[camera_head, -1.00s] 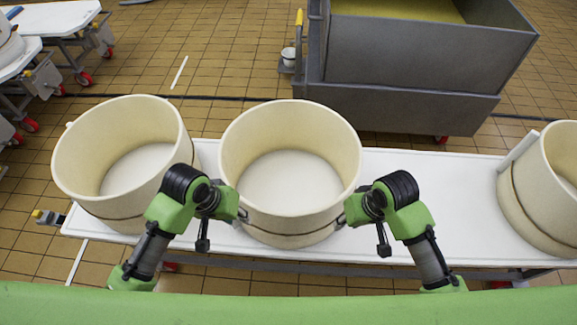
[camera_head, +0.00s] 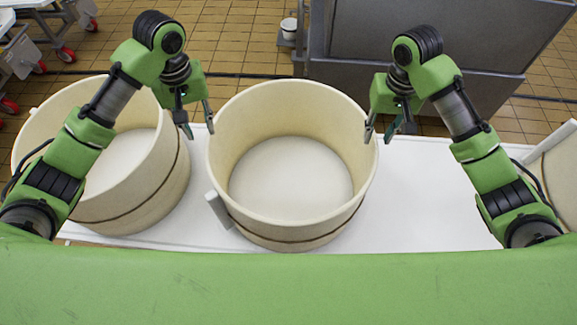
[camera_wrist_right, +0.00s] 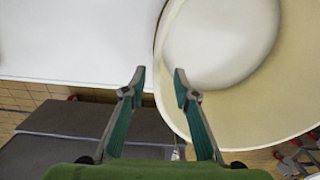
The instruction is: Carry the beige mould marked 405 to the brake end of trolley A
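Three beige round moulds stand on a long white trolley top (camera_head: 430,185). No number is readable on any of them, so I cannot tell which is 405. The middle mould (camera_head: 290,228) is open, empty and upright, with a pale tab at its near left. My left gripper (camera_head: 197,120) is open and empty at its upper left, between it and the left mould (camera_head: 130,205). My right gripper (camera_head: 385,130) is open at its upper right. In the right wrist view, that gripper's fingers (camera_wrist_right: 159,80) are apart, with the middle mould's rim (camera_wrist_right: 163,95) beside and partly between them.
A third mould (camera_head: 560,170) stands at the right edge, partly behind my right arm. A large grey metal vat (camera_head: 430,45) stands beyond the trolley. Another trolley with red wheels (camera_head: 65,53) is at the upper left. The white top between middle and right moulds is clear.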

